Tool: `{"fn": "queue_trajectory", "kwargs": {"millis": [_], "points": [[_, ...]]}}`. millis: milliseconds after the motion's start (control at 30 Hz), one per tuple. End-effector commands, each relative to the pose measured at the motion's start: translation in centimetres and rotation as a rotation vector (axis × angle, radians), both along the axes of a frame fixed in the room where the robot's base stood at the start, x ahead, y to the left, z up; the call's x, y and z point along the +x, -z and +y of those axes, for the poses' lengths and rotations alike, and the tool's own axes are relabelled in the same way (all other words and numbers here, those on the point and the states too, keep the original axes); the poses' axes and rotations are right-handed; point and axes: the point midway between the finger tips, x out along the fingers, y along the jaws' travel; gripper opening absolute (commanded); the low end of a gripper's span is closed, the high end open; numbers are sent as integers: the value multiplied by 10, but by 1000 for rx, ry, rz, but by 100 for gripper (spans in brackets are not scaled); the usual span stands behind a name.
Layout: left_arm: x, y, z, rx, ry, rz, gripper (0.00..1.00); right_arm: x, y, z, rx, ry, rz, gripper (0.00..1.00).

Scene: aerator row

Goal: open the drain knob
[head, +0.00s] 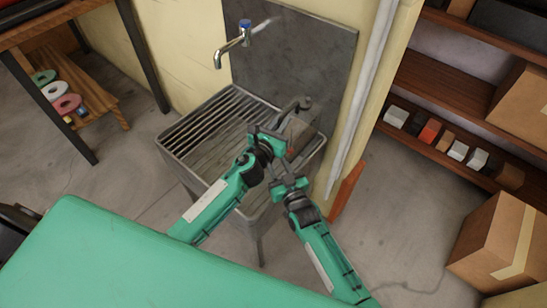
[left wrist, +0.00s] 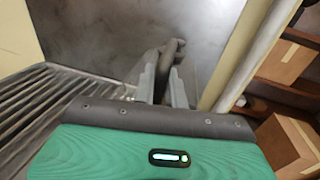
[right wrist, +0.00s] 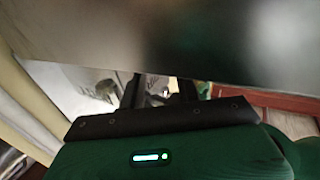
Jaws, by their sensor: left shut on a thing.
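A grey curved fitting, which looks like the drain knob (head: 297,103), stands at the back right corner of the metal sink (head: 167,150). It also shows as a dark grey knob (left wrist: 172,48) in the left wrist view, between and beyond the fingers. My left gripper (head: 283,128) is over the sink's right part, its fingers closed on this knob; the exact contact is hard to see. My right gripper (head: 286,166) is lower, close to the left one at the sink's front right. In the right wrist view its fingers (right wrist: 158,90) stand apart with nothing visible held.
A tap (head: 232,44) with a blue top is on the grey wall panel (head: 300,50) above the sink. A pale pipe (head: 362,95) runs down to its right. Shelves (head: 440,75) with boxes are at right, a cardboard box (head: 495,240) on the floor. A wooden rack stands left.

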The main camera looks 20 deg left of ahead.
Motion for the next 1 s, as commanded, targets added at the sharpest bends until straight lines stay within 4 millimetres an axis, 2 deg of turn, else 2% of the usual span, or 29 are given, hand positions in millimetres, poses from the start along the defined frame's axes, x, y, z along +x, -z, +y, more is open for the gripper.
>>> {"fn": "queue_trajectory", "kwargs": {"millis": [100,267,667,833,1000], "points": [[0,0,0,0,0,0,0,13,-1,12,0,-1,-1,34],[0,0,0,0,0,0,0,22,-1,20,0,-1,-1,34],[0,0,0,0,-1,0,0,26,0,24,0,-1,0,34],[0,0,0,0,-1,0,0,26,0,24,0,-1,0,2],[0,0,0,0,-1,0,0,26,-1,24,0,-5,-1,2]]}}
